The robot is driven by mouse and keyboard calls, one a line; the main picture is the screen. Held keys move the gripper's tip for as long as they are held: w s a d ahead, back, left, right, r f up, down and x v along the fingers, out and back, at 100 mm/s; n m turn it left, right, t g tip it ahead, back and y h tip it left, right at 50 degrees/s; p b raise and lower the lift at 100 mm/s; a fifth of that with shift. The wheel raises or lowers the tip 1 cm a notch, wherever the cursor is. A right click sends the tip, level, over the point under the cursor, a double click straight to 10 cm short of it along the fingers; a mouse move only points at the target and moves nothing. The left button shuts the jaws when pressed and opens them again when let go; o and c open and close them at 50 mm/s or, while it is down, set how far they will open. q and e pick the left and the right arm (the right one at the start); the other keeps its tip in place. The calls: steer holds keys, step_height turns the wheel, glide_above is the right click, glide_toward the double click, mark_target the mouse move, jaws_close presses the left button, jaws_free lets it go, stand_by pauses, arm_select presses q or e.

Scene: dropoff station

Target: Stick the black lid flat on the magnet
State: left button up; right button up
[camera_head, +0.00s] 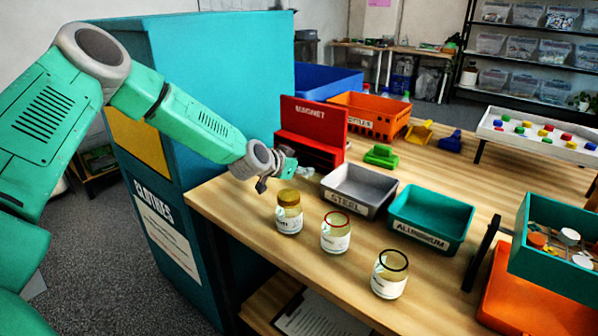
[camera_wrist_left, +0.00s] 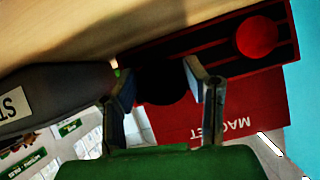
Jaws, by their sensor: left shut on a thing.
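The magnet (camera_head: 331,122) is a red stand with an upright labelled board and a dark slotted base, at the back left of the table. In the left wrist view its board (camera_wrist_left: 200,125) appears upside down. A round red lid (camera_wrist_left: 257,37) sits on the slotted part. My left gripper (camera_head: 284,168) is just in front of the magnet. In the wrist view its two fingers (camera_wrist_left: 165,92) are shut on the black lid (camera_wrist_left: 163,86), a dark disc beside the magnet. Whether the lid touches the magnet cannot be told. My right gripper is not in view.
A gold-lidded jar (camera_head: 289,216), a red-rimmed jar (camera_head: 335,236) and a black-rimmed jar (camera_head: 389,279) stand near the front edge. The grey steel tray (camera_head: 352,201) and teal aluminium tray (camera_head: 428,233) lie right of the gripper. A tall teal clothes bin (camera_head: 215,70) stands left.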

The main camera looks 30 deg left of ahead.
arm_select(q)
steer(key=shift+w+a+f, duration=0.15)
steer(key=shift+w+f, duration=0.15)
steer(key=shift+f, duration=0.1)
steer(key=shift+w+b, duration=0.3)
steer(key=shift+w, duration=0.55)
steer(key=shift+w+d+r+b, duration=0.15)
steer(key=shift+w+d+b, duration=0.3)
steer(key=shift+w, duration=0.05)
steer(key=shift+a, duration=0.3)
steer(key=shift+d, duration=0.25)
steer(key=shift+a, duration=0.1)
steer(key=o, duration=0.8)
